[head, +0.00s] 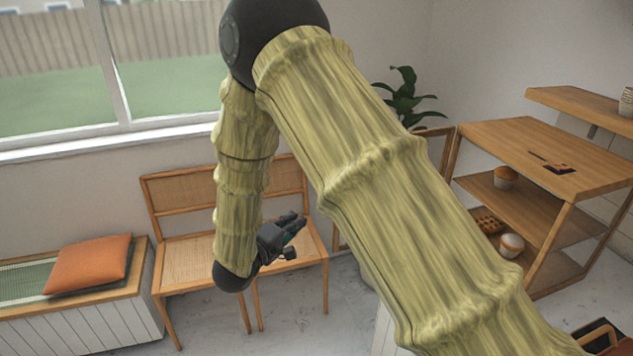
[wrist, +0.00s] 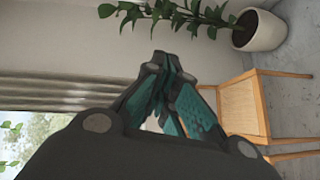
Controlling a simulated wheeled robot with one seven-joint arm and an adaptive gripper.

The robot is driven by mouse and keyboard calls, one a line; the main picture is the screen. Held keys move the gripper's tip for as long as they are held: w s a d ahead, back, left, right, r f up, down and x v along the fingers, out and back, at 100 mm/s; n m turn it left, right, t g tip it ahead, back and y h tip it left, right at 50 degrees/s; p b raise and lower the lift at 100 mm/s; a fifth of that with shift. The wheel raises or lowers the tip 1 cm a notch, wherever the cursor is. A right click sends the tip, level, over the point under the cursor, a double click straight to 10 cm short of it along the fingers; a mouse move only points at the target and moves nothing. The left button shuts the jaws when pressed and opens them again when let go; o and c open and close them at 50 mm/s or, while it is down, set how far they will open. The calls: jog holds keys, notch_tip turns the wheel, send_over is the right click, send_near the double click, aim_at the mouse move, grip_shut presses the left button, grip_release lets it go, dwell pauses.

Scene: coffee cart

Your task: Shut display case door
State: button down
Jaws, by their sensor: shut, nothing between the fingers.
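The display case (head: 532,132) is a wooden unit with shelves at the right of the head view. A thin wood-framed panel (head: 453,150), which looks like its door, stands out from the case's left side, swung open. My arm hides much of this panel, and its glass is hard to make out. My gripper (head: 298,222) is shut and empty, in front of the chairs and well left of the case. In the wrist view its fingertips (wrist: 163,62) are together, touching nothing. The case is not seen in the wrist view.
Two cane chairs (head: 172,262) stand by the wall, one near my gripper. A bench with an orange cushion (head: 88,264) is at left. A potted plant (head: 405,97) is behind my arm. Floor shows between.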

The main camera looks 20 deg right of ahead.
notch_tip(320, 180, up, 8)
jog(key=a+g+h, duration=0.1)
jog(key=a+h, duration=0.2)
jog(key=p+x, duration=0.4)
jog(key=x, duration=0.6)
jog(key=shift+s+d+f+p, duration=0.1)
jog(key=shift+s+d+p, duration=0.15)
jog(key=shift+s, duration=0.45)
jog(key=shift+s+d+r+p, duration=0.1)
jog(key=shift+s+d+p, duration=0.15)
jog(key=shift+s, duration=0.45)
jog(key=shift+s+d+f+p, duration=0.1)
jog(key=shift+s+d+p, duration=0.2)
jog(key=shift+s, duration=0.35)
jog(key=shift+a, duration=0.1)
